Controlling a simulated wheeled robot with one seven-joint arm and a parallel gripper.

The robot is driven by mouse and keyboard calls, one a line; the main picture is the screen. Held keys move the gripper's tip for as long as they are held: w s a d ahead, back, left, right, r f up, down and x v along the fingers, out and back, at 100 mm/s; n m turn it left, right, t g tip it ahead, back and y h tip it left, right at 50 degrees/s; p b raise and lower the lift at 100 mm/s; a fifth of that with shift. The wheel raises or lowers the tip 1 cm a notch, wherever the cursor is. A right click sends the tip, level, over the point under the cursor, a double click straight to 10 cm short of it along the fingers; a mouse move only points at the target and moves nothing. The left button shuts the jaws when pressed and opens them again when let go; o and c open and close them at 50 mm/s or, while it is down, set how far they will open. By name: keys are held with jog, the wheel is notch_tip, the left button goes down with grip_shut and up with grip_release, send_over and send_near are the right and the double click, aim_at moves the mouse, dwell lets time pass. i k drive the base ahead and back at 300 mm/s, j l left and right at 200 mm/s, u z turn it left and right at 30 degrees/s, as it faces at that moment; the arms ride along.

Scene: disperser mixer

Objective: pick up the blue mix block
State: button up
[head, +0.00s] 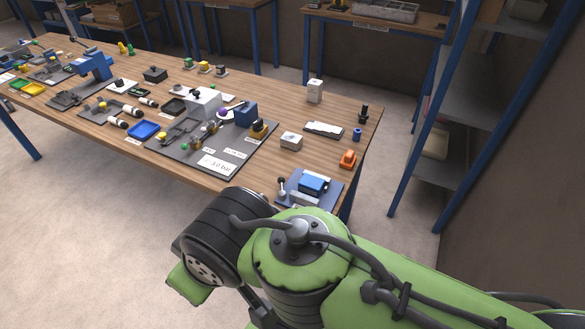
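The blue mix block cannot be singled out for certain, as several blue things are in the head view. A blue block (313,183) sits on a dark blue plate with grey metal parts at the table's near right corner. A darker blue box (245,114) stands on the dark mat, right of a pale grey machine body. A small blue cylinder (357,134) stands near the right edge. My green and black arm fills the lower part of the view, in front of the table. My gripper's fingers are not in view.
The wooden table (335,100) carries many small parts, a blue tray (144,130), a white box (291,141) and an orange part (348,159). A blue-framed shelf (445,120) stands right of the table. Grey floor lies clear at left and right.

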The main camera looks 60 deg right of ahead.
aim_at(313, 185)
jog(key=z, duration=0.45)
jog(key=k+l+z, duration=0.1)
jog(key=z, duration=0.85)
jog(key=k+l+z, duration=0.1)
jog(key=z, duration=0.4)
jog(key=u, duration=0.45)
jog(key=l+u, duration=0.1)
jog(key=u, duration=0.85)
jog(key=l+u, duration=0.1)
jog(key=u, duration=0.8)
jog(key=l+u, duration=0.1)
jog(key=u, duration=0.35)
